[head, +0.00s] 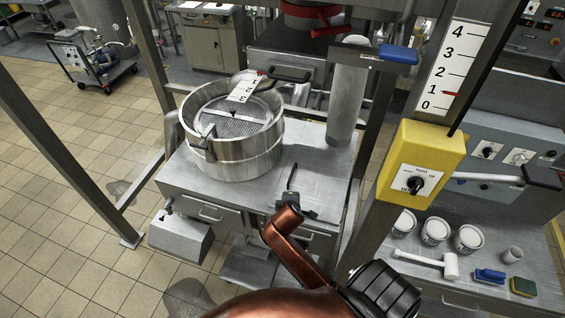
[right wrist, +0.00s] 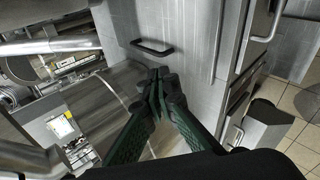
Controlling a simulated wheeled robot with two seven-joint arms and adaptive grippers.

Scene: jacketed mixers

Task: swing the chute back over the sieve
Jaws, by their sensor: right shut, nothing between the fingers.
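The chute (head: 345,95) is a tall pale grey tube at the back right of the bench, with a blue grip (head: 398,55) on the bracket at its top. It stands to the right of the sieve, not over it. The sieve (head: 240,158) is a round steel drum with a mesh inside, at the bench's left. My right gripper (head: 289,205) is over the bench's front edge, apart from both. In the right wrist view its dark green fingers (right wrist: 158,84) meet, with nothing between them. My left gripper is not in view.
A black handle (right wrist: 151,47) shows near the fingertips. A steel post and a yellow switch box (head: 422,165) stand right of the chute. A hopper with a black handle (head: 290,75) is behind the sieve. White tubs (head: 435,232) and a mallet (head: 450,265) lie at the right.

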